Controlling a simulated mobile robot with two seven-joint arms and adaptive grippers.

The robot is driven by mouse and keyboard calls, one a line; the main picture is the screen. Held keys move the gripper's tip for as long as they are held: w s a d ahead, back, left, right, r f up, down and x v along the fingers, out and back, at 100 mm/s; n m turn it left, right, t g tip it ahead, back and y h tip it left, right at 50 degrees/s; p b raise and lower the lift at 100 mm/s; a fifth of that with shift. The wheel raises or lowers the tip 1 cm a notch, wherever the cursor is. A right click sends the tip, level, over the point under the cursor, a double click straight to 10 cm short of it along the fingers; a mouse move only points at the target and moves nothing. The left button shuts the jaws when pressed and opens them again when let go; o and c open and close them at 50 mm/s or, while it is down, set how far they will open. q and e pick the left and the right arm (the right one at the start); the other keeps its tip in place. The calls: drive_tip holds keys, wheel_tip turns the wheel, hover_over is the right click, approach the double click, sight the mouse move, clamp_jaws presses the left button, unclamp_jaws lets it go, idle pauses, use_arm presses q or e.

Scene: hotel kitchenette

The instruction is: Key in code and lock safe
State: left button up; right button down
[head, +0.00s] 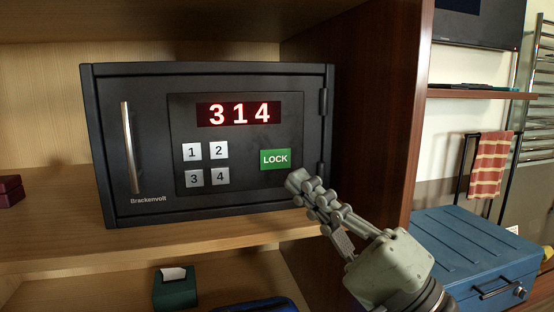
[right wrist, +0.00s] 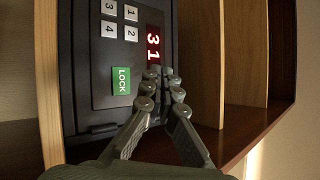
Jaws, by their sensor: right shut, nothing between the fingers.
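The black safe (head: 148,85) stands on a wooden shelf with its door closed flush. Its red display (head: 239,113) reads 314. Four grey number keys (head: 205,165) sit below the display, and the green LOCK button (head: 275,159) is to their right. My right gripper (head: 297,180) is shut and empty, with its fingertips just below and right of the LOCK button in the head view. In the right wrist view the LOCK button (right wrist: 122,80) shows to the left of the fingertips (right wrist: 160,72), whose tips overlap the display's edge. I cannot tell whether they touch the panel. My left gripper is not in view.
A dark red box (head: 10,190) lies at the left on the safe's shelf. A green tissue box (head: 174,288) is on the shelf below. A brown cabinet side panel (head: 375,110) rises right of the safe, with a blue case (head: 470,250) beyond it.

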drive_tip(key=b, duration=0.2)
approach(267, 150)
drive_tip(key=a+r, duration=0.3)
drive_tip(key=shift+w, duration=0.25)
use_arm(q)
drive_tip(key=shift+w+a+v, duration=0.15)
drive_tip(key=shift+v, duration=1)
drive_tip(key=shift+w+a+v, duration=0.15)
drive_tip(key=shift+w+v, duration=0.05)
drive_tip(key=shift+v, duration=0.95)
use_arm(e)
drive_tip(key=shift+w+a, duration=0.3)
drive_tip(key=shift+w, duration=0.4)
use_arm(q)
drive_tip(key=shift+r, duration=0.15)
use_arm(e)
drive_tip(key=shift+w, duration=0.1)
drive_tip(key=shift+w+a, duration=0.1)
drive_tip(key=shift+w, duration=0.2)
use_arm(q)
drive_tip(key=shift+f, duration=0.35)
use_arm(e)
drive_tip(key=shift+w+a, duration=0.1)
drive_tip(key=shift+w, duration=0.25)
drive_tip(key=shift+s, duration=0.15)
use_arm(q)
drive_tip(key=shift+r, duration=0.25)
use_arm(e)
drive_tip(key=shift+s+d, duration=0.25)
drive_tip(key=shift+s, duration=0.35)
